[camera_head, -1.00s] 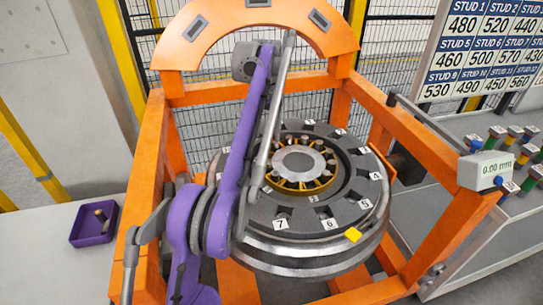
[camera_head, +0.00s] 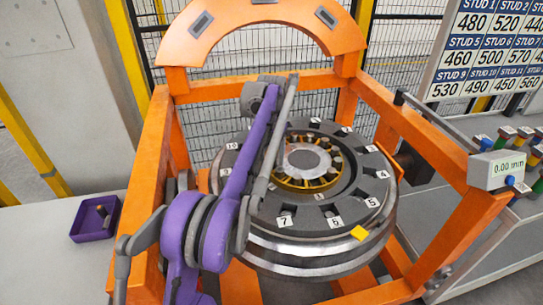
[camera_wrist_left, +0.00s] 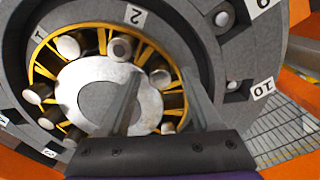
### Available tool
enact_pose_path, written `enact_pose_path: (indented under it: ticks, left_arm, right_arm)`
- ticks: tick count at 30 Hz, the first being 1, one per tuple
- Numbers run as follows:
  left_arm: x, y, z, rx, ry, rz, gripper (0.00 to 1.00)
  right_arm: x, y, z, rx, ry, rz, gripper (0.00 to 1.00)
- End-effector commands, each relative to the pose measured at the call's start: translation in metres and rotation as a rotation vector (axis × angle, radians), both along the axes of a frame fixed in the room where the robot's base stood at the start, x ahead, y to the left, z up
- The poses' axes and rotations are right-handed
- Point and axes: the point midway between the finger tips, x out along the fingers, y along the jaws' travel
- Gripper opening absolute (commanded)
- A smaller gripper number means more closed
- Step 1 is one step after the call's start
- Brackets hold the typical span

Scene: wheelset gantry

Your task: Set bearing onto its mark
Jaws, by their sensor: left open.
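The bearing (camera_head: 304,159) has a yellow cage, silver rollers and a round silver hub. It sits in the middle of the dark grey wheel disc (camera_head: 272,207), which carries numbered labels. In the left wrist view the bearing (camera_wrist_left: 88,92) shows close up, near label 2. My left gripper (camera_wrist_left: 163,100) is open there; one finger lies in front of the hub and the other beyond the cage's right edge. I cannot tell whether either finger touches. In the head view my arm covers the disc's left part, and the fingers cannot be made out. My right gripper is not in view.
An orange gantry frame (camera_head: 421,133) surrounds the wheel, with an arch (camera_head: 252,13) behind. A 0.00 mm gauge (camera_head: 495,170) is at right. A purple tray (camera_head: 94,219) holding small parts lies left. Stud tools stand on the right bench.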

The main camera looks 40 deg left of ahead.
Motion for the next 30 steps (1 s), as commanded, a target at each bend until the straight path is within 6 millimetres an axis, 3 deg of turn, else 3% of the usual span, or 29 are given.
enact_pose_path:
  ticks: [2,12,30]
  left_arm:
    - [0.0,0.0,0.0002,0.0,0.0,0.0,0.63]
    - [0.0,0.0,0.0003,0.0,0.0,0.0,0.02]
    - [0.0,-0.0001,0.0004,0.0,0.0,0.0,0.0]
  right_arm:
    - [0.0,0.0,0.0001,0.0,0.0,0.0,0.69]
    - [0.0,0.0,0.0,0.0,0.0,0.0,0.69]
    - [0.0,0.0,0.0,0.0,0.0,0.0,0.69]
